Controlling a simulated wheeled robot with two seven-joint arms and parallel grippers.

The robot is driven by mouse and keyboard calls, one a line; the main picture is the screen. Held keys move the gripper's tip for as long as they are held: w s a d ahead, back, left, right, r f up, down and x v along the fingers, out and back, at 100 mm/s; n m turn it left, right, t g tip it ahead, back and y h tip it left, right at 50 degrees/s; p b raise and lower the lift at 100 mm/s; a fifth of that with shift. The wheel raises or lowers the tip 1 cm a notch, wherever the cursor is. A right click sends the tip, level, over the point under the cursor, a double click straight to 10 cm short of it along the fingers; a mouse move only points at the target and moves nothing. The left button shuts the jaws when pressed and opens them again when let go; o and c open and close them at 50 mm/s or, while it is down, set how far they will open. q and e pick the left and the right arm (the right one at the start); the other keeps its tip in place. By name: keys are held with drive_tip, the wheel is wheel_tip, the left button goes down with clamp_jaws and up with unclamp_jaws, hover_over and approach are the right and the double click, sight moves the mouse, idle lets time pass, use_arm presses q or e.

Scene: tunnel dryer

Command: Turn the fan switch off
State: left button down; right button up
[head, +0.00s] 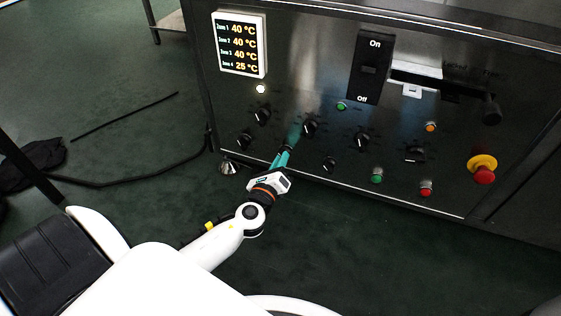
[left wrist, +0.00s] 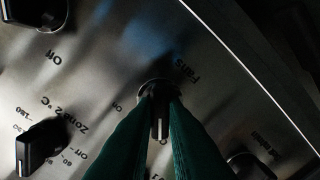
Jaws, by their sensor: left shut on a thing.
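The fan switch is a small black rotary knob with a white pointer line; it shows in the left wrist view (left wrist: 160,128) below the printed word "Fans". In the head view it (head: 289,144) is on the lower left of the metal control panel. My left gripper (head: 286,152) has its teal fingers shut on this knob, one finger on each side. In the left wrist view the fingers (left wrist: 158,100) hide part of the knob and its lettering, so I cannot tell its exact setting. My right gripper is not in view.
Other black knobs (head: 310,127) sit close around the switch. A temperature display (head: 240,44), a large On/Off switch (head: 369,69), green and red buttons and a red emergency stop (head: 483,172) are on the panel (head: 300,60). A black cable (head: 130,181) lies on the floor.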

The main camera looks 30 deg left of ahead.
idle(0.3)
use_arm(q)
drive_tip(key=c, duration=1.5)
unclamp_jaws()
drive_tip(key=shift+o, duration=0.2)
drive_tip(key=p+v, duration=0.2)
drive_tip(key=v, duration=1)
drive_tip(key=shift+p, duration=0.3)
drive_tip(key=shift+s, duration=0.15)
